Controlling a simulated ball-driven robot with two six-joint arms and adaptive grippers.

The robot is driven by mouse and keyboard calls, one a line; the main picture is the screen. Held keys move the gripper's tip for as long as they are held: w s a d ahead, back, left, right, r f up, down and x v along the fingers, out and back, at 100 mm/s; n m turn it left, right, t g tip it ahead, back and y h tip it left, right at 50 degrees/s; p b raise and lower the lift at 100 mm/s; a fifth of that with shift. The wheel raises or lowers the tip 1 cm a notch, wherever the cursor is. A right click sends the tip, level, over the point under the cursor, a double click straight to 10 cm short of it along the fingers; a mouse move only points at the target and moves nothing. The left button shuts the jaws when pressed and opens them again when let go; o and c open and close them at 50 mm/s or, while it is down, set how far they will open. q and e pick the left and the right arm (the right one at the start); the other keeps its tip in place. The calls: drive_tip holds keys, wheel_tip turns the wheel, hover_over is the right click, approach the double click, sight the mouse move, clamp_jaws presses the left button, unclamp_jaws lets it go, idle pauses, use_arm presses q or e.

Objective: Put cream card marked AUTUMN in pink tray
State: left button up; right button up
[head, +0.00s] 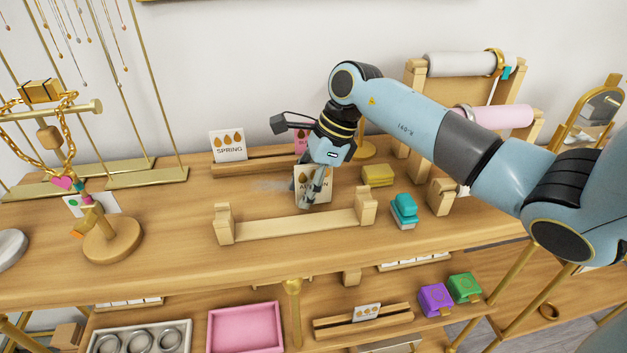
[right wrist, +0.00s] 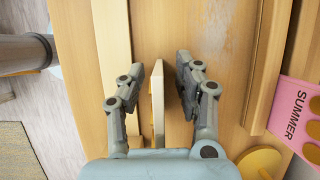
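The cream AUTUMN card (head: 300,186) is upright on the upper counter, partly covered by my right gripper (head: 316,187). In the right wrist view the card (right wrist: 158,105) shows edge-on between the two fingers of the right gripper (right wrist: 170,75). It is close to the left finger, and a clear gap separates it from the right finger, so the gripper is open around it. I cannot tell what supports the card's bottom edge. The pink tray (head: 245,328) is on the lower shelf and looks empty. My left gripper is not in view.
A wooden rack (head: 295,224) stands in front of the card. Behind are a SPRING card (head: 229,146) and a pink SUMMER card (right wrist: 297,108). Yellow (head: 378,175) and teal (head: 404,208) boxes lie to the right. A grey ring tray (head: 186,340) adjoins the pink tray.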

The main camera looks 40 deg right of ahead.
clamp_jaws()
drive_tip(key=shift+r, duration=0.15)
